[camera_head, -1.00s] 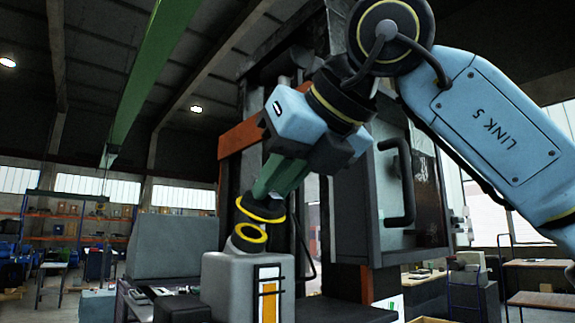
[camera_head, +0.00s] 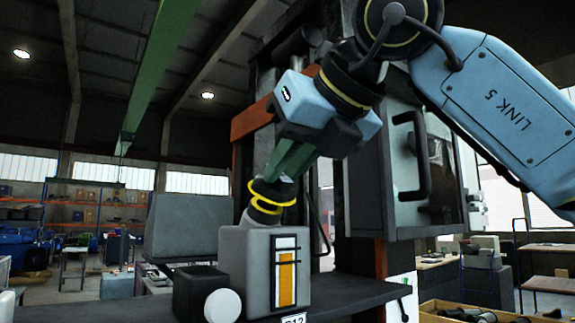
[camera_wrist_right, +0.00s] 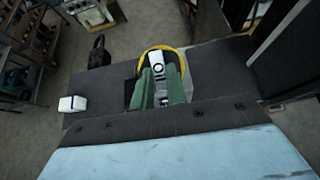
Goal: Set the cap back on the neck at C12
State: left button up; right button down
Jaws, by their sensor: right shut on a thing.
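The cap (camera_head: 271,188) is dark with a yellow rim. My right gripper (camera_head: 281,172) is shut on it with green fingers, seen from above in the right wrist view (camera_wrist_right: 161,80). The cap's yellow rim also shows there (camera_wrist_right: 178,54). The neck (camera_head: 264,212), with its own yellow ring, rises from the grey tank (camera_head: 246,280), which has an orange level gauge. A label reading C12 (camera_head: 293,319) sits below the tank. The cap is over the neck, slightly tilted, its rim close above the neck's ring. I cannot tell whether they touch. My left gripper is out of view.
A black block (camera_head: 197,290) and a white round part (camera_head: 222,306) stand left of the tank. A grey cabinet with a dark handle (camera_head: 415,160) stands behind at right. A wooden crate (camera_head: 480,312) of parts is at lower right.

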jog(key=shift+w+a+f+b, duration=0.2)
jog(key=shift+w+f+b, duration=0.1)
jog(key=shift+f, duration=0.2)
dwell(1.0)
jog(key=shift+s+f+m+b, duration=0.1)
jog(key=shift+f+m+b, duration=0.05)
jog(key=shift+m+b, duration=0.55)
jog(key=shift+a+m+t+h, duration=0.25)
jog(key=shift+m+h, duration=0.45)
jog(key=shift+m, duration=0.4)
jog(key=c, duration=1.3)
grip_release()
jog(key=shift+d, duration=0.15)
jog(key=shift+s, duration=0.1)
